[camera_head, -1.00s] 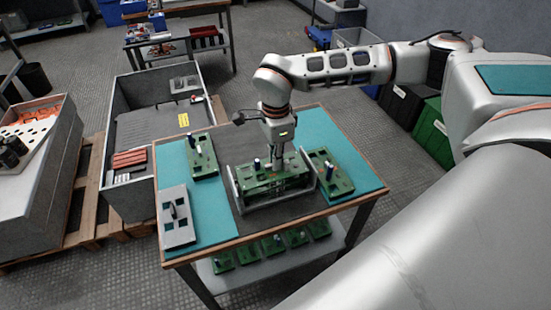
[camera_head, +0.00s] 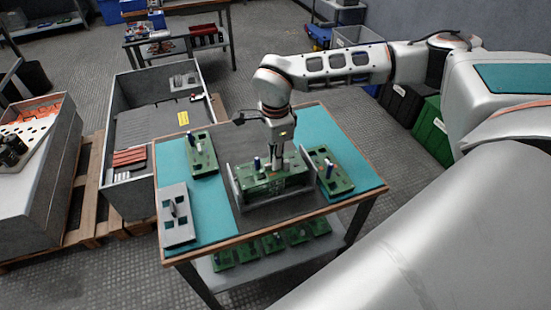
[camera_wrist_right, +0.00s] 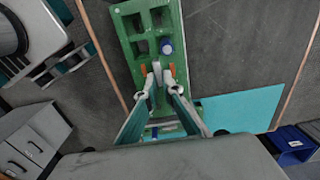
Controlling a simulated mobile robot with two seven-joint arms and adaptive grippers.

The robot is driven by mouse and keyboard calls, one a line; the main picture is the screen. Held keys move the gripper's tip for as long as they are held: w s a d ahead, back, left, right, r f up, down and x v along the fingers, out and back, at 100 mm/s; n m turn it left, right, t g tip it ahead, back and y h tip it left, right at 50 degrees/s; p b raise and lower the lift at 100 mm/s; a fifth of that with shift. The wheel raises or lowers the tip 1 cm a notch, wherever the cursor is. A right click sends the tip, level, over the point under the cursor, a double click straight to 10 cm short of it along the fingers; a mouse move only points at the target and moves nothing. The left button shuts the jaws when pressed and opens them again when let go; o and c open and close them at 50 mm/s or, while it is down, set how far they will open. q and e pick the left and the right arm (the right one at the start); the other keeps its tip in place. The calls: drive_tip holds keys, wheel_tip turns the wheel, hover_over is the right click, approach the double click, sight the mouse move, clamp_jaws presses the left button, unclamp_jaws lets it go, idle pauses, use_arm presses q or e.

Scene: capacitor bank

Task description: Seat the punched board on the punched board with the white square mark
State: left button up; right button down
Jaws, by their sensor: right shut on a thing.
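A green punched board (camera_head: 251,183) with a dark blue peg sits at the middle of the table, between the grey side walls of a holder (camera_head: 306,172). My right gripper (camera_head: 275,170) is over it, pointing down. In the right wrist view, the fingertips (camera_wrist_right: 157,79) are shut on a pale post of the green board (camera_wrist_right: 135,67), beside a blue peg. Other green punched boards lie to the left (camera_head: 203,160) and right (camera_head: 338,183) of the holder. I cannot make out a white square mark or a second board under the middle one. My left gripper is not in view.
A grey punched plate (camera_head: 177,232) lies at the table's front left. Several green boards (camera_head: 248,252) lie on the lower shelf. A grey bin (camera_head: 120,195) stands left of the table. Bare teal mat (camera_head: 315,125) shows at the back right.

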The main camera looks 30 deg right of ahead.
drive_tip(key=c, duration=2.1)
unclamp_jaws()
drive_tip(key=shift+c, duration=0.2)
wheel_tip(320, 180, up, 12)
